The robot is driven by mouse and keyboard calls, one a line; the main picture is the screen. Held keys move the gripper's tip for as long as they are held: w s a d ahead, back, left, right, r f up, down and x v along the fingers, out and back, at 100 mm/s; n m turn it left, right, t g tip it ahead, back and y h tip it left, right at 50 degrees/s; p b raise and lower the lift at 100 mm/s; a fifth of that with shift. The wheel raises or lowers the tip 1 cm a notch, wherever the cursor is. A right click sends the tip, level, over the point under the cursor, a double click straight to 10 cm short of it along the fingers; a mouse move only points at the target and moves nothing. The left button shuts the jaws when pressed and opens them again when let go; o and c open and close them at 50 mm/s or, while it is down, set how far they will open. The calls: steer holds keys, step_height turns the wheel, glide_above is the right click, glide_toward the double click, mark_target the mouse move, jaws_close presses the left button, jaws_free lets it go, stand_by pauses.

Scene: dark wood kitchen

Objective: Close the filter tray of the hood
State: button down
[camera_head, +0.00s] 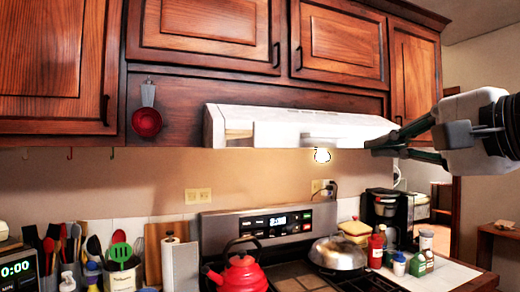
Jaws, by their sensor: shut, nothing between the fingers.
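The white hood (270,113) is mounted under the wooden wall cabinets, above the stove. A pale, blurred part at its lower front (335,138) looks like the filter tray. How far it is pulled out I cannot tell. My gripper (374,150) comes in from the right, with its dark fingers pointing left at the hood's right end. The fingers are shut and empty. Their tips are close to the right end of the tray part; whether they touch it I cannot tell.
Below are the stove with a red kettle (243,275) and a domed pan (338,252). A coffee maker (386,215) and bottles stand to the right, utensils to the left. A red measuring cup (147,122) hangs left of the hood. The air between hood and stove is free.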

steer(key=w+a+r+m+t, duration=0.1)
steer(key=w+a+r, duration=0.1)
steer(key=w, duration=1.1)
steer(key=shift+r+m+t+p, duration=0.3)
steer(key=shift+r+p, duration=0.1)
steer(key=shift+r, duration=0.1)
steer(key=b+x, duration=0.4)
steer(key=x, duration=1.9)
steer(key=shift+w+f, duration=0.1)
steer(key=shift+w, duration=0.35)
